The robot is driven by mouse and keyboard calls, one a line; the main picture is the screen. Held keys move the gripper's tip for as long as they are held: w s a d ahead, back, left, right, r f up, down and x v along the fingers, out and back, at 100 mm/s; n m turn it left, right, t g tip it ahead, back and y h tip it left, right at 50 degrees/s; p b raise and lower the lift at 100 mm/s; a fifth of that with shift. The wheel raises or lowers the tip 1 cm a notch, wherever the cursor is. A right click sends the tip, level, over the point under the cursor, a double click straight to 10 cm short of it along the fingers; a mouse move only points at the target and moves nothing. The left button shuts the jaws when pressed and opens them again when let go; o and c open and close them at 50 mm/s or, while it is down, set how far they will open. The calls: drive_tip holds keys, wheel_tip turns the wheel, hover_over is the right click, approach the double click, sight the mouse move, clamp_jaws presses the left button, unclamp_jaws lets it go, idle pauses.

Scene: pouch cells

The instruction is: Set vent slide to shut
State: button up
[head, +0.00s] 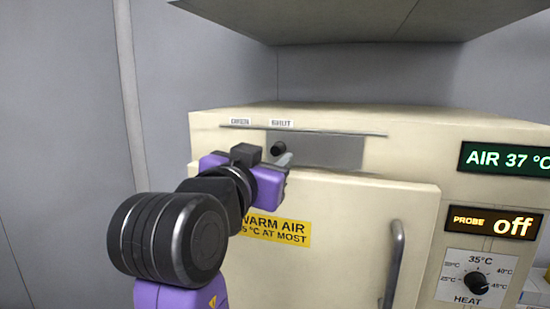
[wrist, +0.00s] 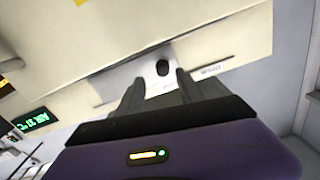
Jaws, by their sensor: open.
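The vent slide is a grey metal plate (head: 335,152) set in the upper front of a cream cabinet. A black round knob (head: 278,148) stands near the plate's left end, under the right one of two small white labels (head: 281,123). The lettering is too small to read surely. In the wrist view the knob (wrist: 163,68) shows beyond and between my two fingertips. My gripper (head: 284,160) is open and empty in front of the knob; it also shows in the wrist view (wrist: 160,80). I cannot tell whether a finger touches the knob.
Below the slide is the cabinet door with a yellow warm-air label (head: 275,231) and a vertical handle (head: 394,265). At right are a green air display (head: 504,158), a probe display (head: 494,223) reading off, and a heat dial (head: 478,283). A shelf (head: 380,18) overhangs the cabinet.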

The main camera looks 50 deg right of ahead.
drive_tip(key=shift+v, duration=1.3)
drive_tip(key=w+a+r+n+t+y, duration=0.25)
drive_tip(key=w+a+n+t, duration=0.55)
drive_tip(key=t, duration=0.4)
drive_tip(key=s+a+f+n+t+y, duration=0.1)
drive_tip(key=a+f+n+t+y, duration=0.1)
drive_tip(key=a+f+n+y, duration=0.5)
drive_tip(key=s+a+f+n+t+y, duration=0.1)
drive_tip(key=a+f+n+t+y, duration=0.25)
drive_tip(key=f+y, duration=0.4)
drive_tip(key=s+d+f+m+g, duration=0.1)
drive_tip(key=s+f+g, duration=0.3)
drive_tip(key=s+f, duration=1)
drive_tip(key=s+f+m+g, duration=0.1)
drive_tip(key=s+f+g, duration=0.4)
drive_tip(key=s+f, duration=0.8)
drive_tip(key=s, duration=0.5)
drive_tip(key=shift+s+d+f+m, duration=0.35)
drive_tip(key=shift+s+d+f, duration=0.05)
